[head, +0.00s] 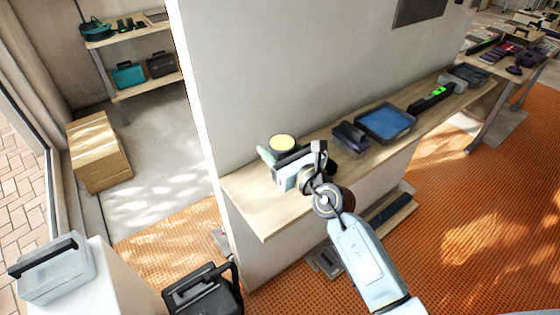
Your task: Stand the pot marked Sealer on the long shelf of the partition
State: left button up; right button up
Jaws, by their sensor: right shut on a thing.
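The long shelf (262,208) is a pale wooden board along the partition wall (270,70). A pot with a pale yellow top (282,143) is over the shelf's near left end, close to the wall. My right gripper (285,157) is shut on this pot, which looks upright. The gripper and wrist hide the pot's lower front, so I cannot tell whether its base touches the shelf. No marking can be read on it. My left gripper is not in view.
Right of my gripper on the shelf are a dark tool (351,136), a blue-topped tray (386,123) and a level with green vials (431,98). The shelf's front left corner is bare. A black case (203,292) and a grey case (55,268) are at lower left.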

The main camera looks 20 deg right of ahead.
aim_at(278, 159)
jog(key=shift+f+b, duration=0.7)
jog(key=shift+f, duration=1.05)
jog(key=shift+f, duration=0.2)
jog(key=o, duration=1.1)
jog(key=shift+r, duration=0.15)
jog(key=shift+s+d, duration=0.1)
jog(key=shift+s, duration=0.15)
jog(key=v, duration=1.1)
jog(key=shift+s+r, duration=0.1)
jog(key=shift+s, duration=0.15)
